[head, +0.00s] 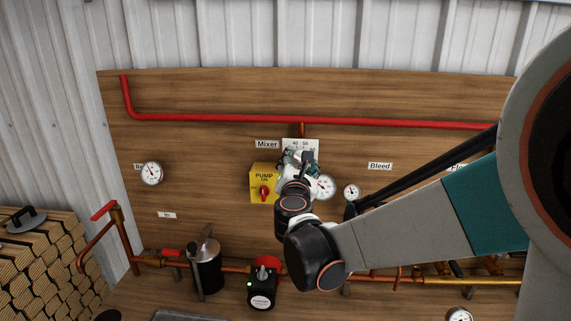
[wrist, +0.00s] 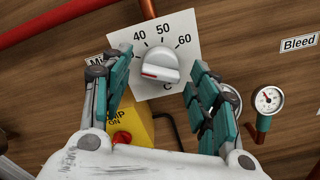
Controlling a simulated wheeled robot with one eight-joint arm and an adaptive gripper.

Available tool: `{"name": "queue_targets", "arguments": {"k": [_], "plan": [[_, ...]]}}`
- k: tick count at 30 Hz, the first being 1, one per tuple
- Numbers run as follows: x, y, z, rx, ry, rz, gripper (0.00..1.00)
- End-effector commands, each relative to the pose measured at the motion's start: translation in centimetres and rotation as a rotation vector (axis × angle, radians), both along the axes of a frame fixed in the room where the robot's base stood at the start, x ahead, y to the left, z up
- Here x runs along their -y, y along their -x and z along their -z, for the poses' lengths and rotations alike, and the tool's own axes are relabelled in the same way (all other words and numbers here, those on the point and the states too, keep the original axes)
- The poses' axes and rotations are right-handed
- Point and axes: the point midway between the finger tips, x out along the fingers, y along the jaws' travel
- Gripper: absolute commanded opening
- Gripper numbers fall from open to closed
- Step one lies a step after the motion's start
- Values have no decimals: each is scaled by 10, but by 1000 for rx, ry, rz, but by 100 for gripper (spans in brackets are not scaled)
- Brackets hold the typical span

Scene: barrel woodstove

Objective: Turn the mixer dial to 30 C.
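The mixer dial is a grey-white knob (wrist: 160,66) on a white scale plate (wrist: 183,28) marked 40, 50 and 60. A red mark on the knob's end points left and slightly down in the wrist view, below the 40. Any figures lower on the left are hidden by a finger. In the head view the plate's top (head: 300,144) shows above my gripper (head: 298,160), which covers the knob. My gripper (wrist: 163,63) is open, one teal-padded finger at each side of the knob. Gaps show on both sides, so neither finger visibly touches it.
A yellow pump box (head: 259,172) with a red switch (wrist: 122,138) sits just below left of the dial. Gauges (head: 324,187) (wrist: 267,99) stand close on the right. A red pipe (head: 225,117) runs above along the wooden board.

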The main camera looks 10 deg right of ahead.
Motion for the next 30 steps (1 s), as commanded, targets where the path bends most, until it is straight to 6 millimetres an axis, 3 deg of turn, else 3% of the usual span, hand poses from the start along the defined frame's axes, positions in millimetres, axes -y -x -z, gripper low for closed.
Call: {"name": "queue_targets", "arguments": {"k": [7, 11, 24, 30], "plan": [[0, 1, -1, 1, 1, 0, 55], [-4, 11, -1, 0, 1, -1, 55], [-30, 93, 0, 1, 0, -3, 55], [-36, 112, 0, 0, 0, -2, 55]]}}
